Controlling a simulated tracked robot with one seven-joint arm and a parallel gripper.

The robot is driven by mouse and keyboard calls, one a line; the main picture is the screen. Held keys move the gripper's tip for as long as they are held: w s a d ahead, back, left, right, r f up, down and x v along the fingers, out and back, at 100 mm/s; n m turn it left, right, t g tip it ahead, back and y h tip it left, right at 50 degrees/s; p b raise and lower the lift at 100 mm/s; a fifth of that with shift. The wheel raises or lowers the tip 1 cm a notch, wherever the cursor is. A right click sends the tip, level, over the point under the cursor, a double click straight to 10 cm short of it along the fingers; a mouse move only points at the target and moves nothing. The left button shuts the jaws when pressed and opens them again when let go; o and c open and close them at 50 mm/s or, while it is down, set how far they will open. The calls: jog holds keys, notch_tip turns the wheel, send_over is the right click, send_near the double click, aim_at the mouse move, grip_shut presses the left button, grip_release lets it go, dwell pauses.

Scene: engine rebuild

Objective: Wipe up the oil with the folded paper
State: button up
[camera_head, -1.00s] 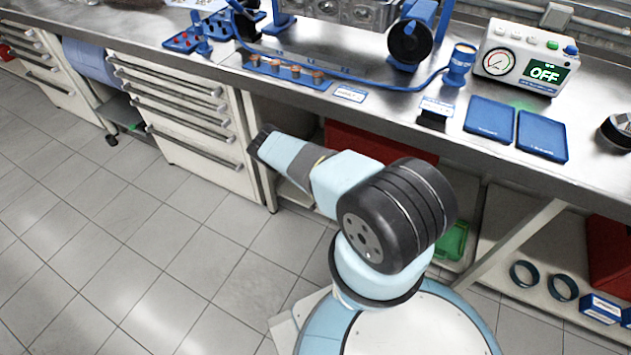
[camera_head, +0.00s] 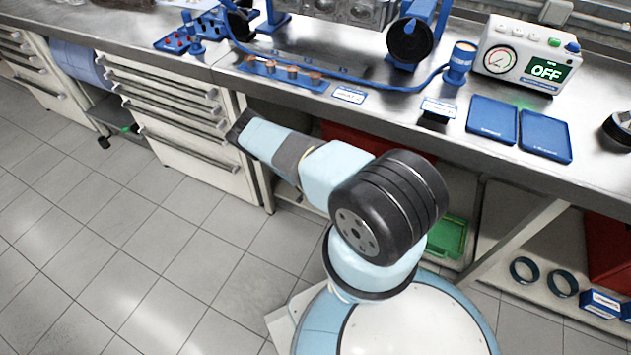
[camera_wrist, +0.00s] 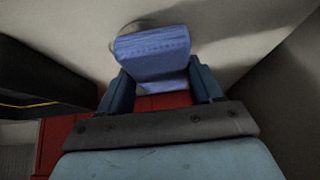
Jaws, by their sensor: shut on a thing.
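In the wrist view, my gripper (camera_wrist: 158,72) is shut on a blue folded paper (camera_wrist: 153,50). The paper sits between the two blue fingers and sticks out past their tips. Beyond it is a pale surface (camera_wrist: 245,30) with a darker, curved patch; I cannot tell whether that is oil or shadow, or whether the paper touches it. In the head view, my arm reaches left in front of the bench, and the gripper and paper are hidden. No oil is clearly visible there.
A metal workbench (camera_head: 390,100) carries a tester reading OFF (camera_head: 527,55), two blue pads (camera_head: 545,135) and engine parts. White drawers (camera_head: 185,120) stand below. A red surface (camera_wrist: 165,101) and a dark object (camera_wrist: 45,75) are close to my gripper. The tiled floor at left is clear.

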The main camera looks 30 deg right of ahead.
jog(key=shift+r, duration=2.3)
jog(key=shift+w+r, duration=0.1)
